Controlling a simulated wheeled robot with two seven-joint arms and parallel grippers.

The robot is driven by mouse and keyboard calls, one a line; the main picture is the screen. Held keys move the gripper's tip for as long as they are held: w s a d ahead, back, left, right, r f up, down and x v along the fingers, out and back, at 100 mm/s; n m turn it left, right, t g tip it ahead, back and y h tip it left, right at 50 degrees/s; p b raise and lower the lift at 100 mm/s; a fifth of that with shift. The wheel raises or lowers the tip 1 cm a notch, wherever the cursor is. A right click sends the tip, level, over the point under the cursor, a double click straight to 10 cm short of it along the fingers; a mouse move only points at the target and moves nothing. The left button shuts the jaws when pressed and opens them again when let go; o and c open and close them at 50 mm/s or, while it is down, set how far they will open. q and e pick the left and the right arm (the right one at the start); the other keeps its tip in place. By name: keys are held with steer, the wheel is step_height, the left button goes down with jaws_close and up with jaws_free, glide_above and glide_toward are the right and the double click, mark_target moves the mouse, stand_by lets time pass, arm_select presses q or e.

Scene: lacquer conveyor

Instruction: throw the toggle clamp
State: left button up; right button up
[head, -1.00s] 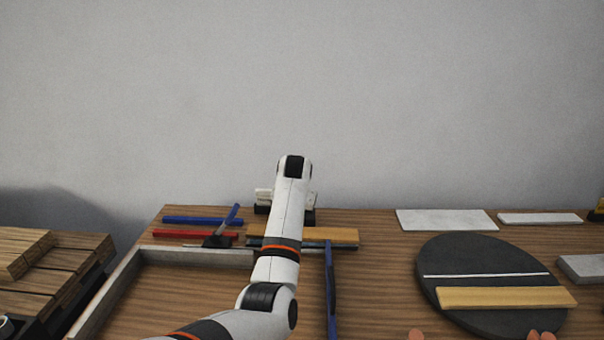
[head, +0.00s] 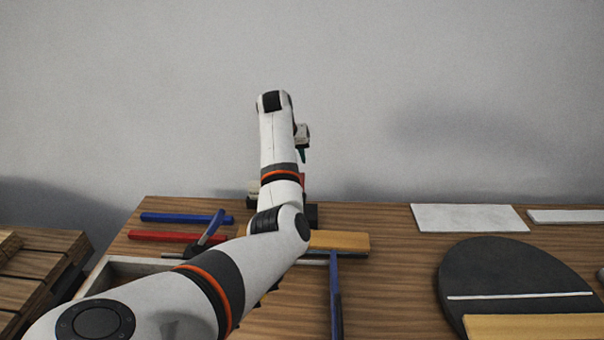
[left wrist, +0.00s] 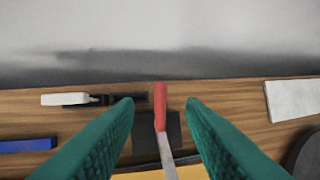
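The toggle clamp shows in the left wrist view as a red grip (left wrist: 160,96) on a pale metal lever (left wrist: 165,150), above a dark base block (left wrist: 175,132). The red grip stands toward the camera, between the fingers in the picture. My left gripper (left wrist: 160,103) is open, with one green finger on each side of the grip and visible gaps. Whether the grip is at fingertip depth is unclear. In the head view my arm hides most of the clamp; part of its dark base (head: 311,214) and one green finger show. My right gripper is out of view.
A white-and-black tool (left wrist: 65,99) lies left of the clamp. A yellow wood strip (head: 340,241), blue bar (head: 185,218), red bar (head: 165,236) and blue-handled tool (head: 335,290) lie nearby. A dark disc (head: 500,270) and white plate (head: 470,217) are right. The wall stands behind.

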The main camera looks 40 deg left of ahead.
mark_target(301, 176)
arm_select(q)
steer(key=x, duration=0.4)
steer(key=shift+d+f, duration=0.25)
steer(key=shift+f, duration=0.15)
steer(key=x, duration=0.4)
steer(key=shift+w+a+f, duration=0.15)
steer(key=shift+a, duration=0.05)
steer(key=shift+w+f+b, duration=0.25)
steer(key=shift+f+b, duration=0.05)
steer(key=shift+f, duration=0.3)
steer(key=c, duration=0.7)
jaws_close()
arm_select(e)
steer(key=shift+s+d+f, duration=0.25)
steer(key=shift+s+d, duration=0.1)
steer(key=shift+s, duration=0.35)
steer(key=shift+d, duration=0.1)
